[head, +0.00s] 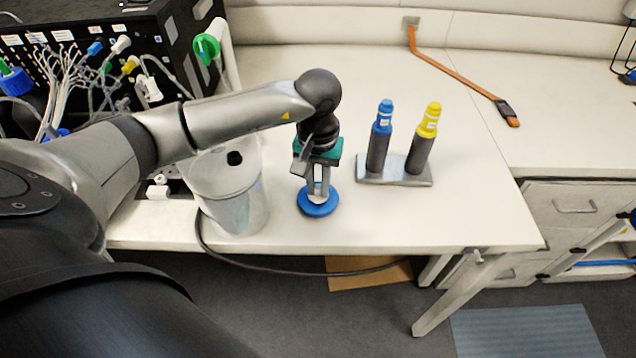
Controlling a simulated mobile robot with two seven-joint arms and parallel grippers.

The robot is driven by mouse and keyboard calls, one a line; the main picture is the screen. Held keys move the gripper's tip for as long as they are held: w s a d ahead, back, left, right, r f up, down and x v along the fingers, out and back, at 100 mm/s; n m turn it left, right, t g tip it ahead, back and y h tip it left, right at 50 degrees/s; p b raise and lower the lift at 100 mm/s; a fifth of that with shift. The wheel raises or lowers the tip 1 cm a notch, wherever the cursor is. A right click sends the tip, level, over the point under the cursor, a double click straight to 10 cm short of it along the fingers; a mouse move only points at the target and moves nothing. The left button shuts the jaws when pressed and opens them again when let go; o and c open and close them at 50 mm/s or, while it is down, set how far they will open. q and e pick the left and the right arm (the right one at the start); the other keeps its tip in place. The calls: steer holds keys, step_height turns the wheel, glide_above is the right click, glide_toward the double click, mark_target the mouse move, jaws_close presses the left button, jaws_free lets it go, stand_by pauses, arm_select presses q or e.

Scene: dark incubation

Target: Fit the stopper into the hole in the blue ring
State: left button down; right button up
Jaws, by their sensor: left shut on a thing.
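The blue ring (317,209) lies flat on the white table, right of the metal cylinder. My left gripper (318,191) points straight down directly over the ring, its fingertips close to the ring's middle. It is shut on a small pale piece, which looks like the stopper (318,187). The fingers hide most of the stopper and the hole, so I cannot tell whether the stopper is in the hole or just above it. My right gripper is not in view.
A metal cylinder (229,198) stands close left of the ring. A blue-topped bottle (378,148) and a yellow-topped bottle (419,153) stand on a grey holder (396,182) to the right. The table's front edge is near the ring.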

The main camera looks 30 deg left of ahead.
arm_select(q)
steer(key=shift+f, duration=0.25)
steer(key=c, duration=0.7)
jaws_free()
steer(key=shift+r, duration=0.1)
step_height(320, 180, up, 15)
steer(key=shift+r, duration=0.1)
